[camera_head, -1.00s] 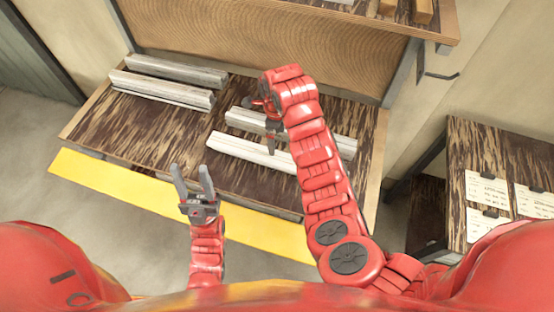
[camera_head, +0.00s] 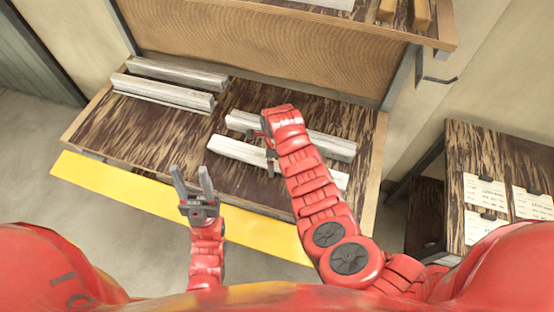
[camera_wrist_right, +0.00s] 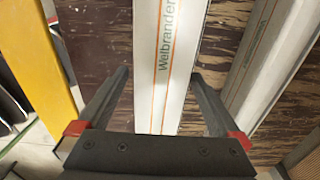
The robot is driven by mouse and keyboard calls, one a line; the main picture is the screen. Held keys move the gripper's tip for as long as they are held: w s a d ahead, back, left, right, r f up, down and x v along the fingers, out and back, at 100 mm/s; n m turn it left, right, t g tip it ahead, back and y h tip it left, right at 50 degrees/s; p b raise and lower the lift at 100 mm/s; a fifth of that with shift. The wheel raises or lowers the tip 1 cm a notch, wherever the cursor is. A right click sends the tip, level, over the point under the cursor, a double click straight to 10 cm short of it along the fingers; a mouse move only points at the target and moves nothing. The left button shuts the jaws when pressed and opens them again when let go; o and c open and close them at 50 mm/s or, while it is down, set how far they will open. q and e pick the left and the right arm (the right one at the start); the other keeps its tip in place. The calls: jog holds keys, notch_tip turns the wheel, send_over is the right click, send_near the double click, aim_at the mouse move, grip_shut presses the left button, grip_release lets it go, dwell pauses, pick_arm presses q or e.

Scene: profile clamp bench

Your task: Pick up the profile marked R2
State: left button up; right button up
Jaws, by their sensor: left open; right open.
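Two pale profiles lie on the right half of the bench: a front one (camera_head: 236,150) and a rear one (camera_head: 334,146). Two more, a rear one (camera_head: 178,74) and a front one (camera_head: 162,92), lie on the left half. No R2 mark is readable. My right gripper (camera_head: 270,150) is open over the front right profile. In the right wrist view its fingers (camera_wrist_right: 161,76) stand on either side of that profile (camera_wrist_right: 168,62), which bears the print "Welbrander"; contact cannot be told. My left gripper (camera_head: 192,180) is open and empty in front of the bench.
The dark wood bench (camera_head: 150,128) has a yellow strip (camera_head: 120,187) along its front. A shelf (camera_head: 437,28) overhangs behind. A side table (camera_head: 500,150) with paper cards stands at the right. Bare bench top lies left of the right-hand profiles.

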jog(key=shift+w+f, duration=0.1)
jog(key=shift+f, duration=0.8)
grip_shut()
